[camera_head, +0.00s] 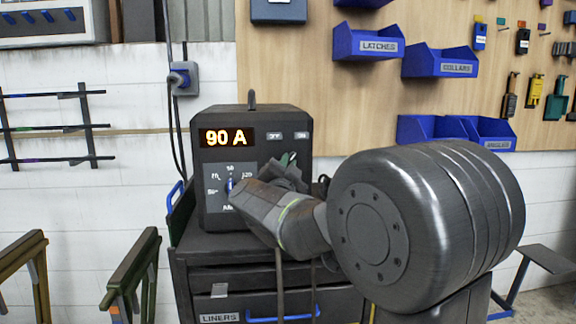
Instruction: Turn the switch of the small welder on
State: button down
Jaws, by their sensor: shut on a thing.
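The small welder (274,146) is a dark box with a top handle, standing on a dark drawer cabinet. Its lit orange display (228,138) reads "90 A". Below the display is a grey dial plate with printed marks around a blue knob (229,186). My gripper (236,194) reaches in from the right and is shut at the knob. My gripper and arm hide the right part of the dial plate and the lower right of the welder's front. The fingertips' exact contact on the knob is hard to see.
The cabinet (215,277) has drawers with blue handles, one labelled "LINERS". A wall socket (184,78) with a cable is behind the welder. Blue bins (367,43) and tools hang on a wooden board at right. Trestle-like stands (135,277) are at lower left.

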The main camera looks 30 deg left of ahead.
jog(key=c, duration=1.5)
grip_release()
jog(key=shift+o, duration=0.2)
jog(key=v, duration=1.4)
jog(key=shift+a, duration=0.1)
jog(key=x, duration=1.4)
